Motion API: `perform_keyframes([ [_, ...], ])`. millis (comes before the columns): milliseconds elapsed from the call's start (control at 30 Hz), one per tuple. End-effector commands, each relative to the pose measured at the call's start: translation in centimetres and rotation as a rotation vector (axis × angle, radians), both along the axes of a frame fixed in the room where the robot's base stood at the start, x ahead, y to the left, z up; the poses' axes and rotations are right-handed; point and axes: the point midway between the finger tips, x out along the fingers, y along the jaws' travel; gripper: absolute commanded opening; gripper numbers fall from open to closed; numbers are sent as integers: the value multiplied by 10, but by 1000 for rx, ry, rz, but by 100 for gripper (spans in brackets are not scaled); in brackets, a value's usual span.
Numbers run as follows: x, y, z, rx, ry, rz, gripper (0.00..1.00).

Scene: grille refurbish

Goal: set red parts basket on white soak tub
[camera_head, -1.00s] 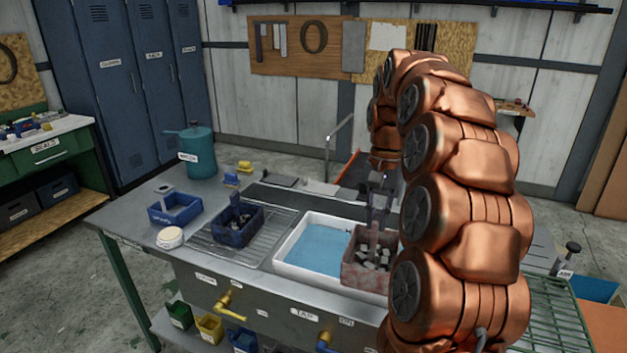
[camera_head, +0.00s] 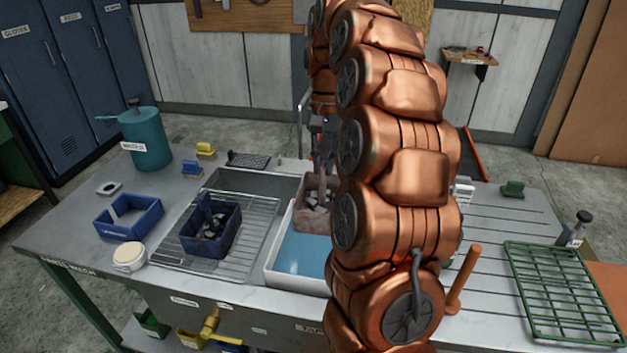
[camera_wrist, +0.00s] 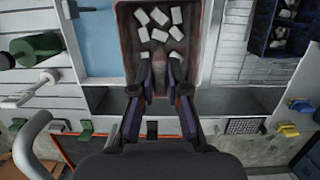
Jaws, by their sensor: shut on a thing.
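The red parts basket (camera_head: 314,219), a faded, speckled red box with several pale metal parts in it, hangs upright from my gripper (camera_head: 323,128). The wrist view shows my gripper (camera_wrist: 161,78) shut on the basket's upright handle, with the basket (camera_wrist: 197,60) beyond the fingers. The white soak tub (camera_head: 268,277), holding blue liquid, lies beneath the basket's area. The basket overlaps the tub's back part in the head view. I cannot tell whether it touches the rim. My arm hides the tub's right side. Its blue liquid (camera_wrist: 98,40) shows beside the basket in the wrist view.
A dark blue basket of parts (camera_head: 210,240) sits on a wire rack (camera_head: 258,225) left of the tub. A green rack (camera_head: 560,290) lies right on the ribbed drainboard.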

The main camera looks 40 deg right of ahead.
Motion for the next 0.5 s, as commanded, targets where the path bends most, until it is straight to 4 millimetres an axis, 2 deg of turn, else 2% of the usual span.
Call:
perform_keyframes([
  [367, 2, 5, -22, 1, 2, 10, 0],
  [500, 1, 4, -36, 2, 5, 11, 0],
])
